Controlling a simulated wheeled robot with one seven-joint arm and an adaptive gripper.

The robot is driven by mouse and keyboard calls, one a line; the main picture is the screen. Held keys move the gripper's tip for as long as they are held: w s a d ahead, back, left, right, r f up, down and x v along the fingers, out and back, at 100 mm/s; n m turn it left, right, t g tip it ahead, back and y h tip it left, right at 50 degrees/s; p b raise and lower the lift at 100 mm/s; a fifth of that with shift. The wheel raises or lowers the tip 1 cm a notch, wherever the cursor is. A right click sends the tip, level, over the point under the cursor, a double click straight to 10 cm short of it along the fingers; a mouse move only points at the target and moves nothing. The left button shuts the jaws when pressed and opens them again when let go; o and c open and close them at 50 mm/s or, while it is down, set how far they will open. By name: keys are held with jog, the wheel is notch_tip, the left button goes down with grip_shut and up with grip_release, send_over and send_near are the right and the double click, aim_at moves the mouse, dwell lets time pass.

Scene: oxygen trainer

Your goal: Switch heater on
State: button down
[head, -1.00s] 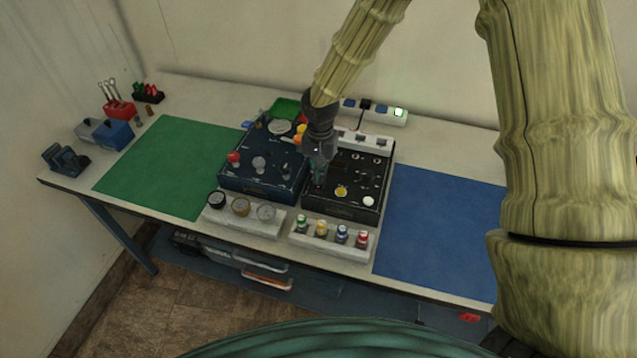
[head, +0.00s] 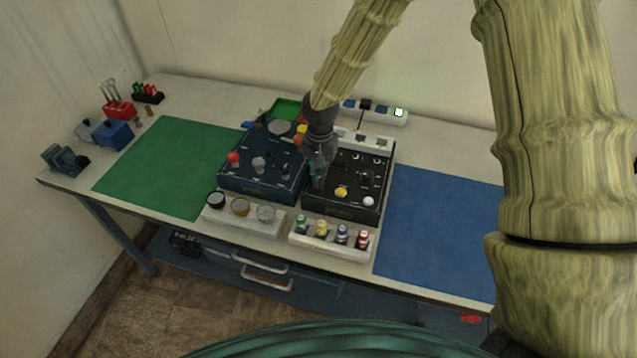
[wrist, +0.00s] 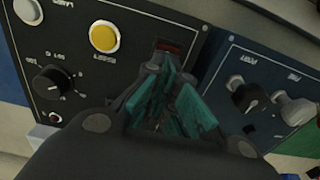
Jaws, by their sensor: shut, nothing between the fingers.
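The black control box (head: 345,206) stands in the middle of the bench, with knobs, a yellow button (head: 341,191) and a white button (head: 369,201) on its top panel. My gripper (head: 318,184) is shut and empty, low over the left front part of this box. In the wrist view the teal fingertips (wrist: 165,85) are just beside a dark red rocker switch (wrist: 167,47), left of the blue box. I cannot tell whether they touch it. The yellow button (wrist: 104,37) and a black knob (wrist: 52,82) also show there. The switch's label is not readable.
A dark blue box (head: 262,172) with several knobs stands directly left of the black box. A white gauge tray (head: 243,223) and a white rack of small bottles (head: 330,238) lie in front. A green mat (head: 165,165) and a blue mat (head: 440,235) are clear.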

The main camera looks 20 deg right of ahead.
jog(key=shift+r+p, duration=2.35)
jog(key=shift+r, duration=1.1)
jog(key=shift+s+f, duration=0.1)
